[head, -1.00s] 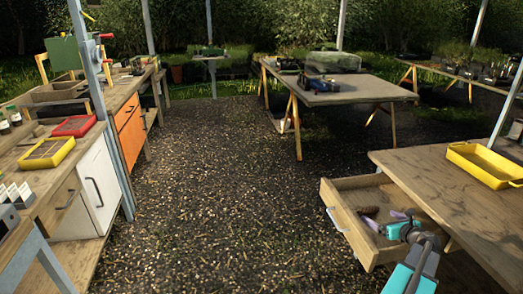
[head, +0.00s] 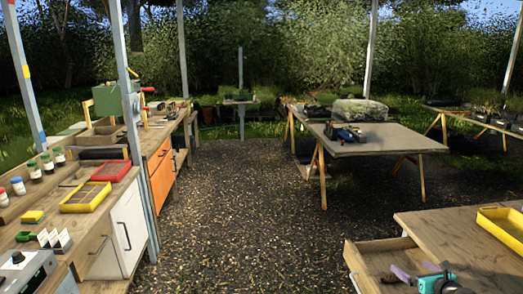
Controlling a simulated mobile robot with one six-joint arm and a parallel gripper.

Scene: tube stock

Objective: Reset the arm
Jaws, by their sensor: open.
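My gripper (head: 418,274) is at the bottom right of the head view, with a teal body and pale purple fingers. It is open and appears over or inside the pulled-out wooden drawer (head: 379,247). A small dark brown item (head: 390,279) lies in the drawer close to the fingers. I cannot tell whether the fingers touch anything.
The drawer's workbench (head: 450,228) carries a yellow tray (head: 503,222). On the left, a long bench holds trays, bottles and a grey device (head: 22,273). A grey-topped table (head: 385,141) stands farther back. The gravel floor (head: 250,210) between is clear.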

